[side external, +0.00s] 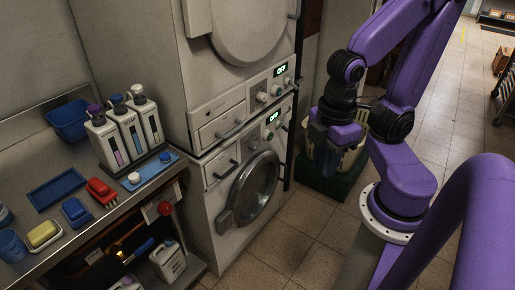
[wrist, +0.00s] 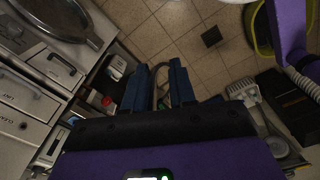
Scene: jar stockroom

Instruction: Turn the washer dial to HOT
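The washer (side external: 228,222) is the lower of two stacked white machines, with a round glass door (side external: 254,190). Its control panel has a lit display (side external: 272,118) reading OFF and a small round dial (side external: 268,135); its setting marks are too small to read. In the wrist view the washer's door (wrist: 62,18) shows at the top left; I cannot pick out the dial there. My gripper (side external: 324,158) points down, to the right of the washer and apart from it. In the wrist view its two dark blue fingers (wrist: 158,78) stand apart with nothing between them.
The upper machine (side external: 236,110) has similar knobs and its own OFF display. A counter (side external: 20,190) at left holds pump bottles (side external: 124,133), brushes and trays. A basket (side external: 350,160) stands behind my gripper. The tiled floor (side external: 300,235) before the washer is clear.

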